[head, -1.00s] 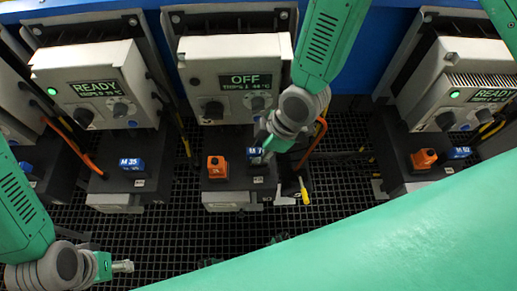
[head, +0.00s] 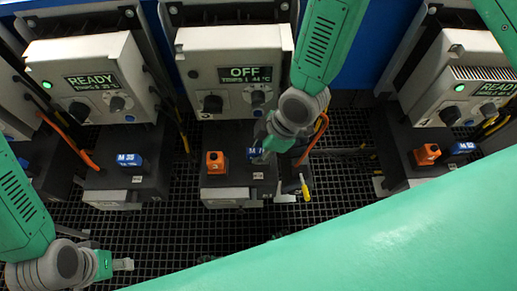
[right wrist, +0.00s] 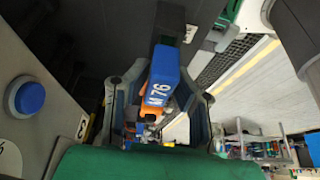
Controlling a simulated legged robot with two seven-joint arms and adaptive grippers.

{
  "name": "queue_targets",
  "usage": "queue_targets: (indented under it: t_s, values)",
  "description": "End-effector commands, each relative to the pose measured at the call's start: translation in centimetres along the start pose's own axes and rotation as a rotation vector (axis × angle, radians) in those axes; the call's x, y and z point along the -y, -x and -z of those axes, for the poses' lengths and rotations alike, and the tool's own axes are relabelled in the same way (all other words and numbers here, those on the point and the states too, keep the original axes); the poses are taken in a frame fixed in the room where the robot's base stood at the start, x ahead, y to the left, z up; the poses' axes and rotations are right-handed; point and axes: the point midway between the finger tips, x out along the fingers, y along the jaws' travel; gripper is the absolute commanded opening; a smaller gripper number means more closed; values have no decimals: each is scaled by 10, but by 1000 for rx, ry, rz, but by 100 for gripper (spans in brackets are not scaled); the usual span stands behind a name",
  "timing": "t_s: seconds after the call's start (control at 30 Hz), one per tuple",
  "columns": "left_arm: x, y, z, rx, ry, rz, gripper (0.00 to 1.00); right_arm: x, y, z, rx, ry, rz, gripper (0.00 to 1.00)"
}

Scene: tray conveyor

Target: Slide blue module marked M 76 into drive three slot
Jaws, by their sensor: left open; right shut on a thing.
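The blue module marked M 76 (right wrist: 162,75) is between the fingers of my right gripper (right wrist: 158,108) in the right wrist view. In the head view the module (head: 252,153) is partly hidden by my right gripper (head: 262,152), which is shut on it. It is at the dark base under the middle drive (head: 232,72), whose screen reads OFF. Whether the module is seated in a slot is hidden. My left gripper (head: 124,265) is open and empty at lower left, over the floor grating.
The left drive (head: 92,78) reads READY above a blue module marked M 35 (head: 129,160). The right drive (head: 465,80) also reads READY, with an orange block (head: 427,154) and blue module (head: 462,147). A yellow-handled lever (head: 304,188) is right of the middle base.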

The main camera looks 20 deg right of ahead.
Motion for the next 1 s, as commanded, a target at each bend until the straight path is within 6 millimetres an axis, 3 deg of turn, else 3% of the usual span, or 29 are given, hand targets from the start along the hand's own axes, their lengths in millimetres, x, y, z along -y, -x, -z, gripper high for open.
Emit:
queue_targets:
  t_s: [0.5, 0.53, 0.6, 1.0]
  values:
    - [0, -9, 0, 0, 0, 0, 44, 0, -13, -5, 0, 0, -1, 0]
    - [0, -9, 0, 0, 0, 0, 44, 0, -13, -5, 0, 0, -1, 23]
    - [0, -8, 0, 0, 0, 0, 44, 0, -12, -5, 0, 0, -1, 44]
    - [0, -7, -3, -2, 0, 0, 44, 0, -6, -5, 0, 0, 0, 44]
